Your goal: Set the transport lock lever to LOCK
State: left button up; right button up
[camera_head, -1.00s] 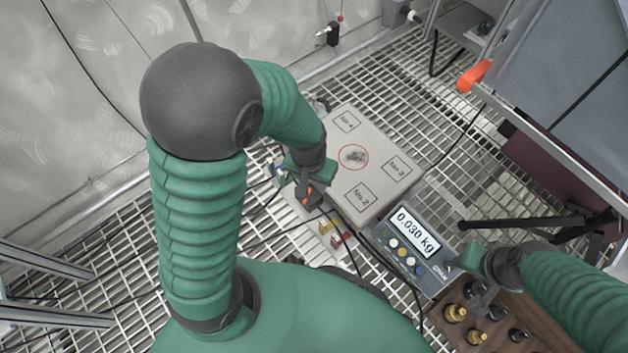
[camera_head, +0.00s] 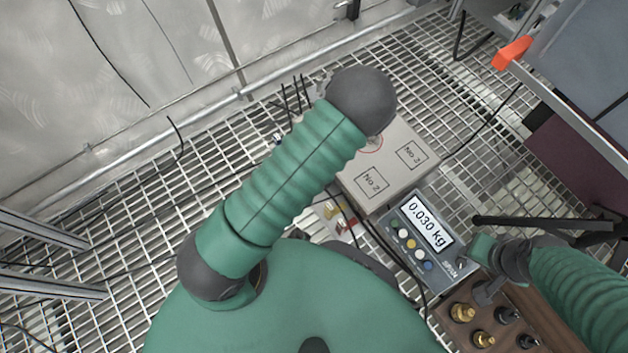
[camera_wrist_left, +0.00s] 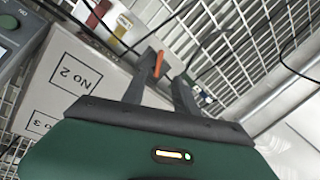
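My left gripper (camera_wrist_left: 163,80) shows in the left wrist view with its two grey fingers apart. A small orange part (camera_wrist_left: 158,64) shows close to the left fingertip; I cannot tell if it touches a finger, or if it is the transport lock lever. No LOCK marking is readable. In the head view my left arm hides this gripper and the orange part. The scale has a grey box (camera_head: 388,180) with numbered plates and a display unit (camera_head: 424,228) reading 0.030 kg. My right gripper (camera_head: 486,290) is beside the display, above the weight box; its finger gap is unclear.
A wooden box (camera_head: 500,325) with brass and black weights sits at lower right. An orange handle (camera_head: 511,53) is on the grey cabinet (camera_head: 585,60) at upper right. Black cables run over the grating floor (camera_head: 130,240). The grating at left is mostly clear.

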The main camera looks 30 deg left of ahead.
pick_arm(q)
jog(key=f+b, duration=0.2)
jog(key=f, duration=0.2)
jog(key=a+f+b, duration=0.1)
jog(key=f+b, duration=0.2)
jog(key=f, duration=0.1)
jog(key=a+f+b, duration=0.1)
jog(key=f+b, duration=0.1)
jog(key=f, duration=0.2)
jog(key=shift+s+a+f+b, duration=0.15)
jog(key=shift+a+f+b, duration=0.05)
jog(key=shift+f+b, duration=0.2)
grip_shut()
